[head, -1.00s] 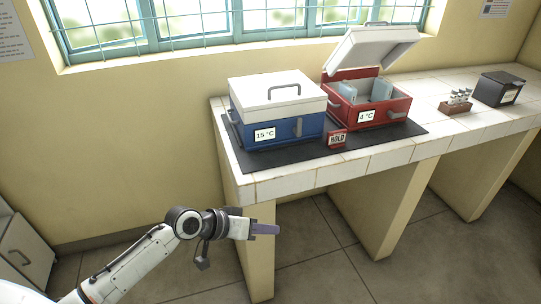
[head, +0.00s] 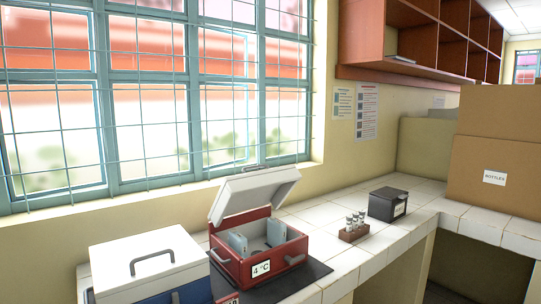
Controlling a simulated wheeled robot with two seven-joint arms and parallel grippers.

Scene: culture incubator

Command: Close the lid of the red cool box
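The red cool box (head: 245,265) stands on a dark mat on the tiled counter, with a "4 °C" label on its front. Its white lid (head: 257,191) is open, tilted up at the back. Light blue-grey packs (head: 238,242) stand inside against the walls. The blue cool box (head: 150,265) with a shut white lid is to its left, partly cut off by the bottom edge. Neither of my grippers shows in the head view now.
A rack of small vials (head: 354,227) and a black box (head: 388,204) stand right of the red box. A large cardboard box (head: 493,165) is at the far right. A barred window is behind, and a red-brown shelf (head: 424,45) hangs above.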

